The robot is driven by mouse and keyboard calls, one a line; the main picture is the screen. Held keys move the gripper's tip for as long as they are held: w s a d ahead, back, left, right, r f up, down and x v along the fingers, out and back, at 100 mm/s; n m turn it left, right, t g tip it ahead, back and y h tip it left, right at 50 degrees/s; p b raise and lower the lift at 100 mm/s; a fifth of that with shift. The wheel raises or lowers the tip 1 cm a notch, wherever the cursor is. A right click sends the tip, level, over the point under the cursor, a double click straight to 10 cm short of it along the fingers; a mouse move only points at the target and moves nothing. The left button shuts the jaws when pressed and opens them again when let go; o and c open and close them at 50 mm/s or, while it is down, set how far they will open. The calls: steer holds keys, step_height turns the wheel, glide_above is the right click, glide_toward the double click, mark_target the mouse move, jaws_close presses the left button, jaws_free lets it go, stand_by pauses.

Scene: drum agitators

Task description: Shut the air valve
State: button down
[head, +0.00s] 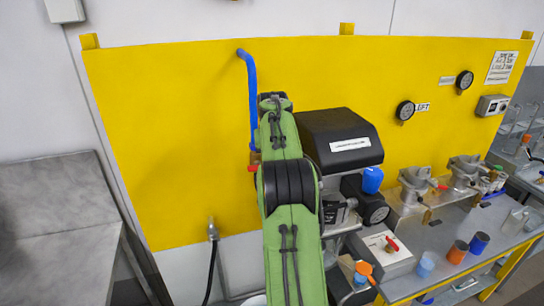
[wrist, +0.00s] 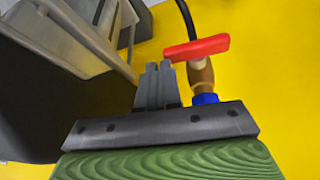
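The air valve has a red lever handle (wrist: 197,47) on a brass body (wrist: 202,75), with a blue fitting (wrist: 205,99) below it in the wrist view. The lever lies crosswise to the body. In the head view only a bit of the red handle (head: 253,168) shows beside my green arm, at the lower end of the blue pipe (head: 251,95). My gripper (wrist: 158,68) has its grey fingers close together with nothing visible between them. The fingertips are just left of the valve, close to the lever's left end; I cannot tell whether they touch. The head view hides my gripper behind the arm.
A yellow panel (head: 170,130) stands behind the valve. A black hose (head: 211,270) hangs from a wall fitting. A grey metal table (head: 60,200) stands left. A black-hooded machine (head: 340,140) and a bench (head: 430,240) with several cups stand right of my arm.

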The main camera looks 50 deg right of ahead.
steer(key=shift+s+f, duration=0.25)
steer(key=shift+f, duration=0.35)
steer(key=v, duration=1.6)
steer(key=shift+w+r, duration=0.25)
steer(key=shift+r, duration=0.2)
steer(key=shift+a, duration=0.15)
